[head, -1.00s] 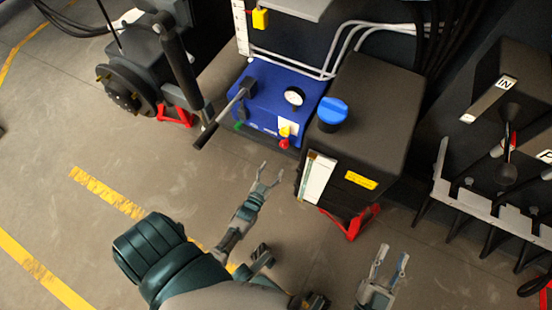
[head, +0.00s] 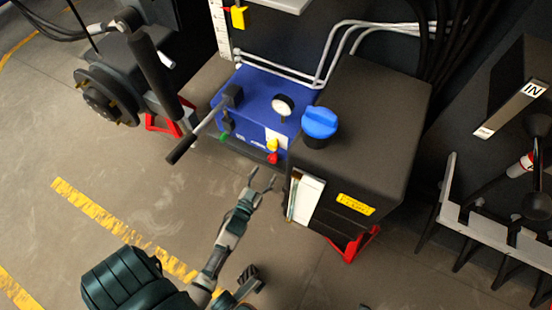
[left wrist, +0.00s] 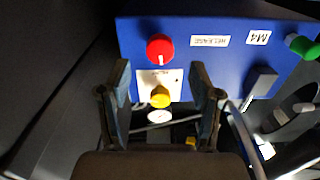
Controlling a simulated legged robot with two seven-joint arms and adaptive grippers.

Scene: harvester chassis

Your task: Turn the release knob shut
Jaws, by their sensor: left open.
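The blue unit (head: 258,100) stands on the floor against the dark chassis. On its front are a red knob (head: 273,158), a yellow knob (head: 272,145) and a green knob (head: 225,137). In the left wrist view the red knob (left wrist: 160,49) has an upside-down label reading RELEASE (left wrist: 209,41) beside it. The yellow knob (left wrist: 160,97) sits on a white plate there. My left gripper (head: 262,179) is open and empty, in front of and below the red knob, apart from it. Its fingers (left wrist: 160,70) flank both knobs in the wrist view.
A black box with a blue cap (head: 320,123) stands close to the right of the blue unit. A lever handle (head: 183,148) sticks out at its left. A grey toothed rack (head: 480,225) is at the right. The floor in front is clear.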

